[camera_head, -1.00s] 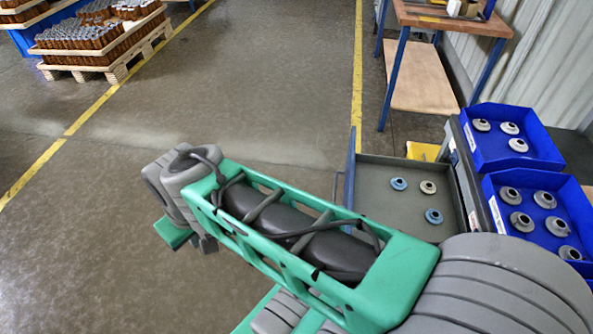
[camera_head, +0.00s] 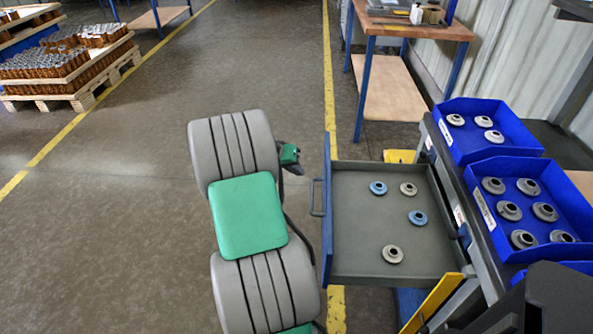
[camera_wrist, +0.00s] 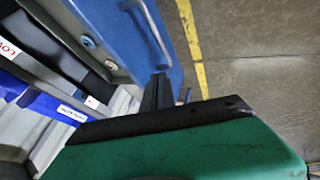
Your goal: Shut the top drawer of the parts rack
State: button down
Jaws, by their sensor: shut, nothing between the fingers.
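The top drawer (camera_head: 345,262) of the parts rack stands pulled out, with its blue front (camera_head: 327,215) to the left. Its handle (camera_head: 316,197) is on the outer face. Blue and grey ring-shaped parts lie on the drawer floor. My gripper (camera_head: 296,168) is just left of the drawer front in the head view, partly hidden by my arm. In the wrist view, its dark fingers (camera_wrist: 158,84) are shut and empty, close to the blue front (camera_wrist: 178,62) and handle (camera_wrist: 152,35). I cannot tell whether they touch.
Blue bins (camera_head: 522,153) holding grey parts sit on top of the rack at right. A workbench (camera_head: 417,28) stands behind. A pallet of brown bottles (camera_head: 70,85) is at far left. The floor left of the drawer is clear apart from my arm.

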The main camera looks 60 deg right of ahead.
jog(key=s+d+f, duration=0.4)
jog(key=shift+d+f, duration=0.25)
jog(key=shift+f, duration=0.05)
jog(key=shift+s+d, duration=0.25)
jog(key=shift+s, duration=0.25)
